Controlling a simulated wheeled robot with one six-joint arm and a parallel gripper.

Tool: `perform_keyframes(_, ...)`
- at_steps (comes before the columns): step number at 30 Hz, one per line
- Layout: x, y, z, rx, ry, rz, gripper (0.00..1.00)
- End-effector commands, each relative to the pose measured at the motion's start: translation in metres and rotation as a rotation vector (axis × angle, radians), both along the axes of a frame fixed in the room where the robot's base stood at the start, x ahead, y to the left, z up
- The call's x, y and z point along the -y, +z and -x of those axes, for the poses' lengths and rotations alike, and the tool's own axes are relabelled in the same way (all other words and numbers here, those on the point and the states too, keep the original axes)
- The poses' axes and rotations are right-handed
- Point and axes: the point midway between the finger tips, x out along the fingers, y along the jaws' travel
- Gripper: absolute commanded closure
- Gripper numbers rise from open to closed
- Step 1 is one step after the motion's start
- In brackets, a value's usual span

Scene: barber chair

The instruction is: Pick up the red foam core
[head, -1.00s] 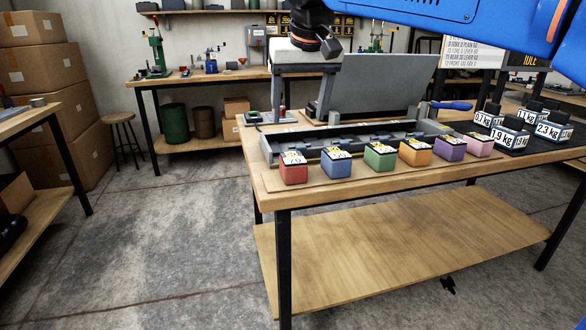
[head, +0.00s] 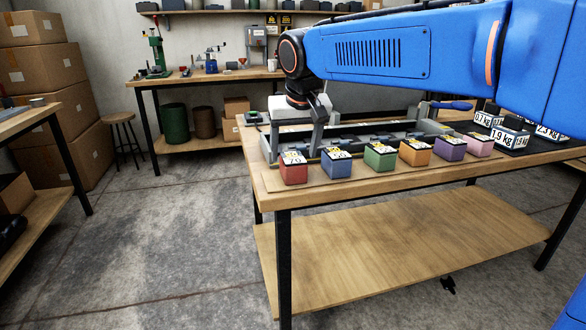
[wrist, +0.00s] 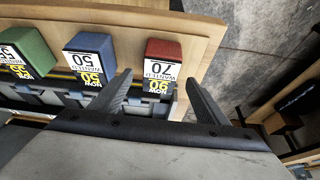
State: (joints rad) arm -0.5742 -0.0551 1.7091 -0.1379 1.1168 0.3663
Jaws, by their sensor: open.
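The red foam core (head: 293,172) is a small red block with a white and black label card. It stands at the left end of a row of coloured blocks on the near left part of the workbench (head: 266,185). In the wrist view the red foam core (wrist: 163,51) lies beyond and between the fingertips. My gripper (head: 312,140) is above the bench, just behind the red block in the head view. In the wrist view my gripper (wrist: 156,86) is open and empty, its fingers spread apart. The card shows 70 WANTED.
A blue block (head: 336,165) stands right beside the red one, then green (head: 380,158), orange, purple and pink blocks. A grey open case (head: 400,128) lies behind the row. The bench edge is close in front.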

Motion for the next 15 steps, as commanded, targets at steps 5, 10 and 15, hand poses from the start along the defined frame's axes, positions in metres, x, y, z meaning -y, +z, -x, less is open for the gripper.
perform_keyframes(5, -0.002, -0.024, -0.008, -0.003, 0.0, 0.002, 0.31)
perform_keyframes(10, -0.003, -0.038, -0.014, -0.002, 0.0, 0.001, 0.31)
perform_keyframes(15, -0.004, -0.038, -0.014, -0.001, 0.0, 0.0, 0.31)
